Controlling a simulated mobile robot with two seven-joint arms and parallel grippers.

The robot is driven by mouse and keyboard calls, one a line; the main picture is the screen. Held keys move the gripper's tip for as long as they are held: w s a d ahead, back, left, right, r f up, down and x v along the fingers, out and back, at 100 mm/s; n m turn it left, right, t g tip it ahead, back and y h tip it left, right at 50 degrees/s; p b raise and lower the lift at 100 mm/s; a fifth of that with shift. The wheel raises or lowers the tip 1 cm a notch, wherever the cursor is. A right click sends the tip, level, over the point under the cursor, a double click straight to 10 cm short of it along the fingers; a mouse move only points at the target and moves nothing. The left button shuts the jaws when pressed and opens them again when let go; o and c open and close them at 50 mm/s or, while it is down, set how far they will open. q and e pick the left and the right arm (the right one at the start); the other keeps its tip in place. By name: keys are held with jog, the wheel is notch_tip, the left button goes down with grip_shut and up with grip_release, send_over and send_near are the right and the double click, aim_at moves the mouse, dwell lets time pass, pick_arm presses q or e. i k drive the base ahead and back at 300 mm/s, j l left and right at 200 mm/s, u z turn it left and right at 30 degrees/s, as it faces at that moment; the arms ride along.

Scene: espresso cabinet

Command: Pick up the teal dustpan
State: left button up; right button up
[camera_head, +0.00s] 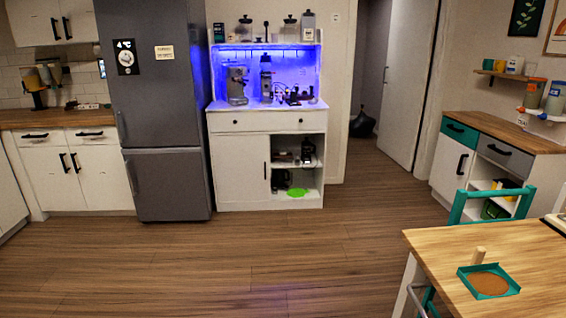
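A flat teal square piece with raised edges (489,293) lies on the wooden table at the lower right. It has a round brown patch inside and a short pale wooden peg at its back edge. It is the only teal pan-like thing I see, but I cannot tell for sure that it is the dustpan. Neither of my grippers is in view.
The wooden table (535,262) fills the lower right corner, with a teal chair (458,207) behind it. The white espresso cabinet (230,160) stands at the back, with a bright green patch (297,192) at its base. The wooden floor (230,265) is clear.

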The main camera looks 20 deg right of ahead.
aim_at(486, 281)
jog(key=i+z, duration=0.3)
jog(key=i, duration=0.25)
jog(key=i+z, duration=0.3)
jog(key=i, duration=0.25)
jog(key=i+z, duration=0.25)
jog(key=z, duration=0.25)
jog(key=i+j+z, duration=0.1)
jog(key=z, duration=0.35)
jog(key=i+z, duration=0.2)
jog(key=i, duration=0.35)
